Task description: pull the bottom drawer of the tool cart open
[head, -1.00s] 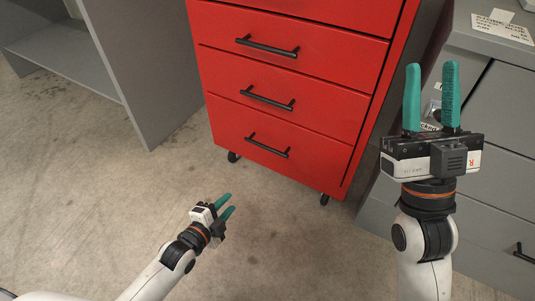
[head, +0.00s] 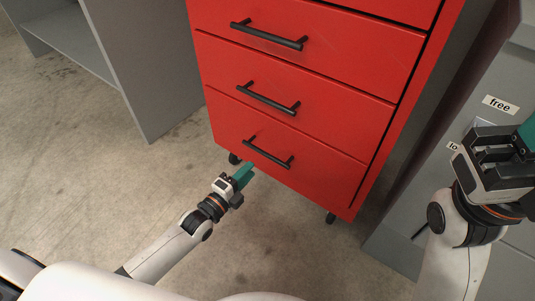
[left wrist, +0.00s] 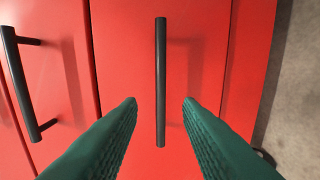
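The red tool cart (head: 300,110) stands ahead of me with its drawers shut. The bottom drawer (head: 325,172) has a black bar handle (head: 267,152), which also shows upright in the middle of the left wrist view (left wrist: 160,75). My left gripper (head: 247,171) is just below and left of that handle in the head view. In the left wrist view its teal fingers (left wrist: 160,103) are open, one on each side of the handle's line, with nothing between them touching. My right gripper (head: 525,135) is at the right edge, its fingers partly cut off.
Higher drawers have similar handles (head: 267,100); one shows at the left of the wrist view (left wrist: 22,85). The cart stands on casters (head: 331,217). A grey shelf unit (head: 150,75) stands left, a grey cabinet (head: 400,220) right. The floor before the cart is clear.

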